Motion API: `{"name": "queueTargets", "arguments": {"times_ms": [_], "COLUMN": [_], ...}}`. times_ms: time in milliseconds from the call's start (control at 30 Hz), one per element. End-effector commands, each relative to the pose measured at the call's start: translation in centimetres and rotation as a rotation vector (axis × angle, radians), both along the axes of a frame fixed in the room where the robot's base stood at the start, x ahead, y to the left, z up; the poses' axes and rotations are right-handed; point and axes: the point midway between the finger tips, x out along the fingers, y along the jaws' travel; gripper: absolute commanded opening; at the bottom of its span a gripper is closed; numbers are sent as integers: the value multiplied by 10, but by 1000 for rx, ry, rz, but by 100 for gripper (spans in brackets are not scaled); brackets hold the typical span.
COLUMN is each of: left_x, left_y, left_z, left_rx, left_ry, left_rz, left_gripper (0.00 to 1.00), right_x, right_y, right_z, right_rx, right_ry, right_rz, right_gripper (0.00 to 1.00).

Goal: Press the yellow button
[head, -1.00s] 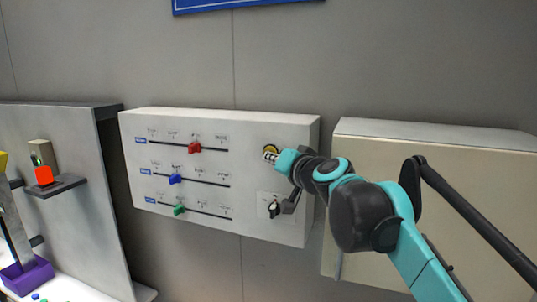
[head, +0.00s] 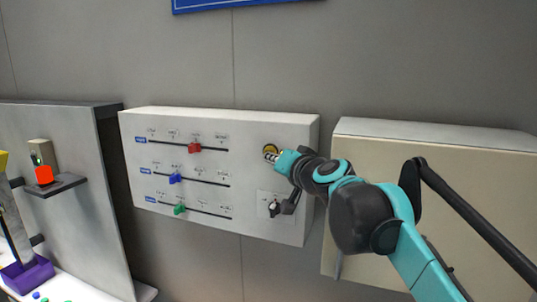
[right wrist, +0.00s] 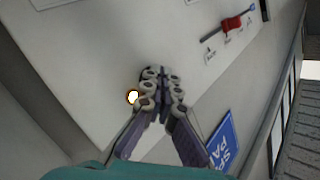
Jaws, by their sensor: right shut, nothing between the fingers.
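The yellow button (head: 270,149) is on the upper right of the white wall panel (head: 250,120) in the head view. My right gripper (head: 270,156) is shut and empty, its tips just below the button and partly over it in the picture. In the right wrist view the shut fingers (right wrist: 162,78) point at the panel face. A small round bright white and yellow spot (right wrist: 133,97), likely the button, shows just left of the fingers. I cannot tell whether the fingers touch the panel. My left gripper is not in view.
The panel carries a red slider (head: 195,148), a blue slider (head: 175,178), a green slider (head: 180,209) and a black rotary switch (head: 274,208) below my right gripper. A beige box (head: 400,150) stands to the right. A grey cabinet (head: 70,150) with a shelf is at left.

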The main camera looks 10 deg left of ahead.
Motion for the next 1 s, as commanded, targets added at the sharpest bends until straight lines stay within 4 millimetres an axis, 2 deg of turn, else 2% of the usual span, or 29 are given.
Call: {"name": "queueTargets", "arguments": {"times_ms": [500, 667, 900, 1000], "left_x": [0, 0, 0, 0], "left_y": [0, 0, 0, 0], "left_z": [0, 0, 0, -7], "left_rx": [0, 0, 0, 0], "left_ry": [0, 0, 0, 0], "left_rz": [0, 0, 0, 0], "left_gripper": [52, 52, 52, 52], "right_x": [-51, -58, -58, -59], "right_y": [10, 12, 11, 8], "right_z": [0, 0, 0, -11], "right_rx": [-1, -1, 0, -9], "right_ry": [0, 0, 0, 1], "right_rz": [2, 2, 1, 1], "right_gripper": [0, 0, 0, 0]}}
